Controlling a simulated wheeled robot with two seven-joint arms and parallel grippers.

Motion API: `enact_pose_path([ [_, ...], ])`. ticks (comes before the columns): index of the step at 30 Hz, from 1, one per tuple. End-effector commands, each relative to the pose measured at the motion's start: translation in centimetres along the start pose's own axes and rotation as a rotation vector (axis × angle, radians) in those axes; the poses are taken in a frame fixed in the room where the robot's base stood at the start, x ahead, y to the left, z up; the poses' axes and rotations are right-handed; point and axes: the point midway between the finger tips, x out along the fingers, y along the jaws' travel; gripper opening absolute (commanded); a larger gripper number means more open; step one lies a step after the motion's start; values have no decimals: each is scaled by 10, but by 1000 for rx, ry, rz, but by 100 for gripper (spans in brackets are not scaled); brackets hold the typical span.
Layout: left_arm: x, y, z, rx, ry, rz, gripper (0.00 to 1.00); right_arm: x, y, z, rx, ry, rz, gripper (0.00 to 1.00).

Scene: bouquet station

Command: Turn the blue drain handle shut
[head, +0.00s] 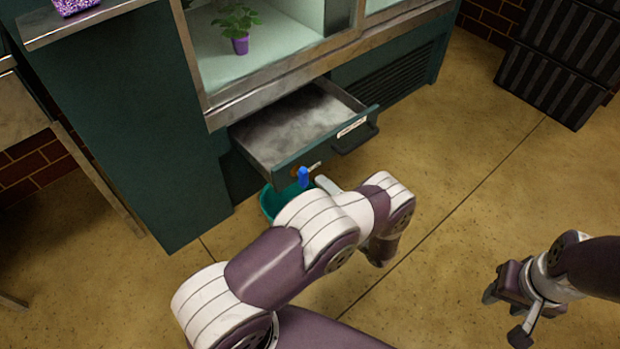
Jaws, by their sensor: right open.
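My right gripper (507,314) is open and empty over the floor at the lower right, well away from the handle.
A dark green cabinet (125,120) holds the drawer under a display case with a potted plant (238,28). A dark handle bar (355,138) juts from the drawer front. Black crates (562,62) stand at the upper right. The floor (480,150) between is clear.

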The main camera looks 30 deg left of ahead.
Motion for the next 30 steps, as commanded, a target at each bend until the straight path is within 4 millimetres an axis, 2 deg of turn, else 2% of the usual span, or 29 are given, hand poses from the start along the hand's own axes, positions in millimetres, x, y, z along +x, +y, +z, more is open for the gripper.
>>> enact_pose_path([
  [3,-27,-2,0,0,4,0,100,-8,0,-1,0,0,0,43],
  [9,-46,0,0,2,0,1,100,-9,0,-1,0,0,0,43],
  [26,-46,1,0,-27,0,2,100,-9,0,-1,0,0,0,43],
  [28,-47,15,-5,-133,18,72,100,-9,0,-1,0,0,0,43],
  [29,-48,28,-11,-196,51,137,100,-9,0,-1,0,0,0,43],
  [30,-52,50,-17,-261,105,248,100,-9,0,-1,0,0,0,43],
])
